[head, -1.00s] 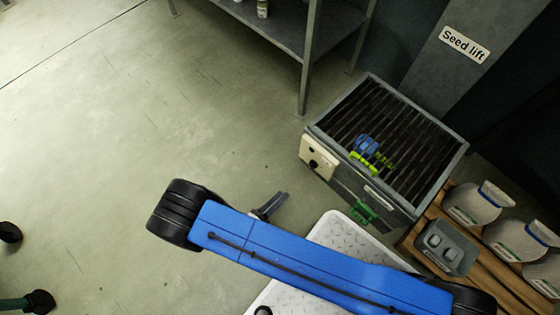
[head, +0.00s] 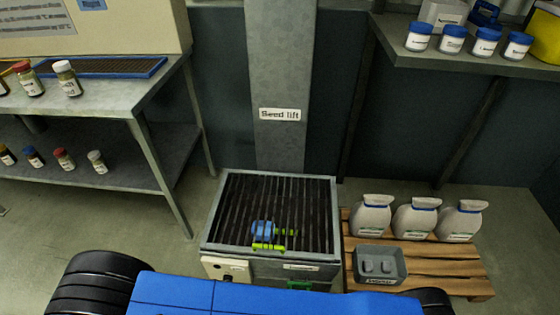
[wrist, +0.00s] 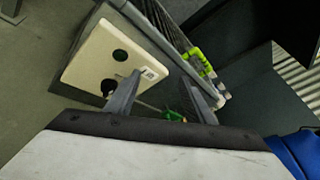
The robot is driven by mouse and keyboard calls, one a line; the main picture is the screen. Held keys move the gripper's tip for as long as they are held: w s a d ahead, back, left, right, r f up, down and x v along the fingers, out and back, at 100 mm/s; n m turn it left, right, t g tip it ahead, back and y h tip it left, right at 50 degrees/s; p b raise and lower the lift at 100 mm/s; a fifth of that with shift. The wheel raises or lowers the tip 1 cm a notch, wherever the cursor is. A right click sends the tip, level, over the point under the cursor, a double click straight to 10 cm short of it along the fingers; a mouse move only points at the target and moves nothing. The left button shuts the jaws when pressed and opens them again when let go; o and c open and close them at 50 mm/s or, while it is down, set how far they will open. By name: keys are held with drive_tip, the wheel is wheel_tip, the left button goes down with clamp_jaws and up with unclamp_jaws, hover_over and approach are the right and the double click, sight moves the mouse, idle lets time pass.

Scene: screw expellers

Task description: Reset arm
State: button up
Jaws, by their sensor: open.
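My gripper (wrist: 162,95) shows in the wrist view with its two grey fingers apart and nothing between them. Beyond the fingers are a cream control panel (wrist: 112,62) with dark round knobs and a green part (wrist: 173,115). The grated bin (head: 327,215) stands just beyond the arm, below the "Seed lift" sign (head: 280,114). A blue and yellow-green object (head: 263,232) lies on its grate.
A metal bench (head: 150,95) with several small bottles stands at left. A wooden pallet (head: 440,262) at right holds white sacks (head: 415,218) and a grey box (head: 380,264). A shelf (head: 470,62) with several blue-lidded jars is at upper right. Open floor lies at lower left.

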drive_tip(key=w+d+r+m+g+h, duration=0.1)
drive_tip(key=w+d+r+m+g, duration=0.4)
drive_tip(key=r, duration=0.3)
drive_tip(key=w+d+r+m+g+h, duration=0.2)
drive_tip(key=w+d+r+m, duration=0.35)
drive_tip(key=w+r, duration=0.3)
drive_tip(key=w+d+r+m+g+y, duration=0.4)
drive_tip(key=d+r+m, duration=0.4)
drive_tip(key=d+r, duration=0.45)
drive_tip(key=s+d+r+m+g+y, duration=0.1)
drive_tip(key=s+d+r+m+y, duration=0.1)
drive_tip(key=d+r+m, duration=0.45)
drive_tip(key=s+d+r+m+g+y, duration=0.1)
drive_tip(key=d+r+m, duration=0.15)
drive_tip(key=d, duration=0.75)
drive_tip(key=s+d+r+m+t+y, duration=0.3)
drive_tip(key=s+d+r+m, duration=0.4)
drive_tip(key=s+d+m, duration=0.4)
drive_tip(key=shift+r+t+y, duration=0.3)
drive_tip(key=shift+t+y, duration=0.1)
drive_tip(key=shift+t, duration=0.2)
drive_tip(key=shift+s, duration=0.1)
drive_tip(key=shift+c, duration=0.4)
